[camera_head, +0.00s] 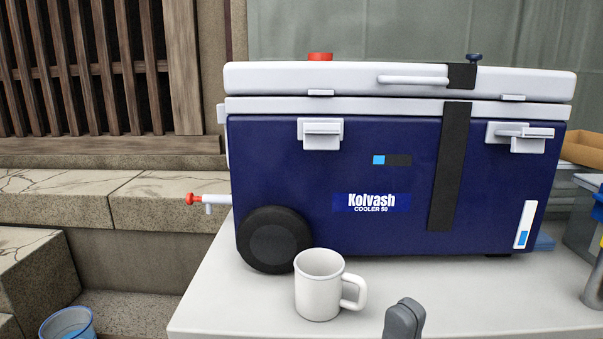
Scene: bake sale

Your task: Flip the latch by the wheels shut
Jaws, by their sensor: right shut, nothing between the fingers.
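A dark blue cooler (290,210) with a white lid (330,75) stands on a pale table, its lid down with a thin dark seam below it. One black wheel (273,240) shows at its lower left. The white latch by the wheel (321,133) is on the front at upper left; I cannot tell clearly whether its lever is flipped shut. A second white latch (520,135) sits at upper right, with a bar sticking out. My right gripper (404,318) shows as a dark grey tip at the bottom edge, shut and empty, apart from the cooler. My left gripper is out of view.
A white mug (319,285) stands in front of the wheel, below the left latch. A red-tipped spigot (205,200) sticks out at the cooler's left. A black strap (450,165) runs down the front.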

